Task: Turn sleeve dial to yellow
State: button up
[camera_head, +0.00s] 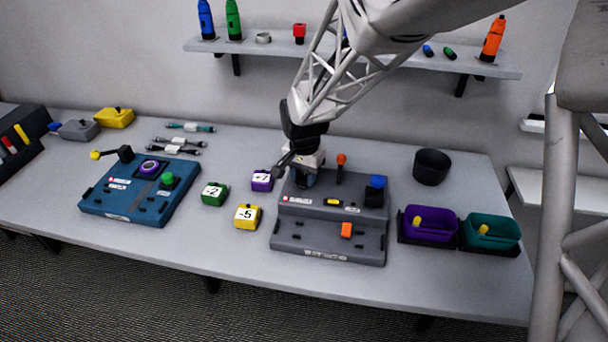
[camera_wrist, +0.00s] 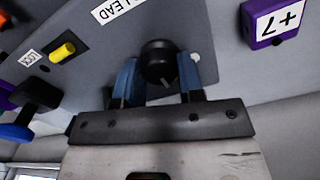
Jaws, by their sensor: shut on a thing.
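A grey two-level device (camera_head: 325,246) stands on the table, with a black round dial (camera_wrist: 158,58) on its upper level. The dial has a small light pointer mark on its edge. My gripper (camera_wrist: 162,80) has its two blue fingers on either side of the dial, closed on it. A label reading "LEAD", partly cut off, is beside the dial in the wrist view. I cannot tell which colour the dial points to.
The device also carries a yellow button (camera_head: 334,202), a blue-topped knob (camera_head: 377,183), an orange-tipped lever (camera_head: 341,160) and an orange block (camera_head: 346,230). A purple numbered block (camera_head: 262,181) stands close left. Purple (camera_head: 430,228) and teal (camera_head: 491,236) bins are right. A blue device (camera_head: 120,203) is left.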

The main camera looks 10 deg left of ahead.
aim_at(304, 177)
jog(key=o, duration=0.9)
jog(key=shift+r, duration=3.9)
